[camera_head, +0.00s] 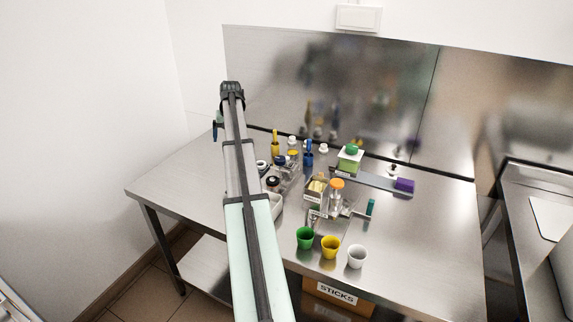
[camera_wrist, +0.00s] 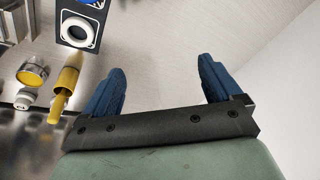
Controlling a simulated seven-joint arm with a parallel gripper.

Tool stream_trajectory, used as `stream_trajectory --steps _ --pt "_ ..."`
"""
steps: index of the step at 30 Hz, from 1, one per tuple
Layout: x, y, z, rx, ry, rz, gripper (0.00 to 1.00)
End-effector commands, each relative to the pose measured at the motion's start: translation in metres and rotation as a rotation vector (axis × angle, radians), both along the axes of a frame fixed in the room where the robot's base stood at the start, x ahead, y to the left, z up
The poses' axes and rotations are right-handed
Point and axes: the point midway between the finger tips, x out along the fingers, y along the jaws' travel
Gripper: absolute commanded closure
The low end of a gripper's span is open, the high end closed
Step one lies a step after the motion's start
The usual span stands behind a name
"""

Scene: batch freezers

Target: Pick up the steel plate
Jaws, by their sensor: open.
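I cannot pick out the steel plate with certainty. In the head view a flat steel strip (camera_head: 377,182) lies on the steel table towards the back right, with a green-topped box and a purple block at it; whether this is the plate I cannot tell. My gripper (camera_wrist: 158,86) is open in the wrist view, its two blue fingers wide apart with nothing between them. In the head view my gripper (camera_head: 216,124) is partly hidden behind my arm, above the table's back left, well apart from the strip.
Green (camera_head: 305,237), yellow (camera_head: 330,246) and white (camera_head: 357,256) cups stand at the table's front. Jars and bottles crowd the middle. A yellow tool (camera_wrist: 66,84) and a dark block with a white ring (camera_wrist: 80,30) show beside my fingers. The table's left (camera_head: 175,185) is clear.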

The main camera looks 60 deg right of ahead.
Motion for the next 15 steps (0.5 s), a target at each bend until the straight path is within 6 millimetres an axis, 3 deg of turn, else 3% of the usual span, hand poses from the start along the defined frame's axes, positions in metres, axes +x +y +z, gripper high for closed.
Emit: stream_trajectory --steps 1,6,10,15 --pt "-0.033 -0.014 0.007 0.019 0.026 -0.085 0.08" --pt "-0.124 -0.045 0.028 0.085 0.110 -0.356 0.08" --pt "-0.177 -0.057 0.040 0.123 0.161 -0.520 0.08" --pt "-0.216 -0.063 0.049 0.148 0.197 -0.644 0.08"
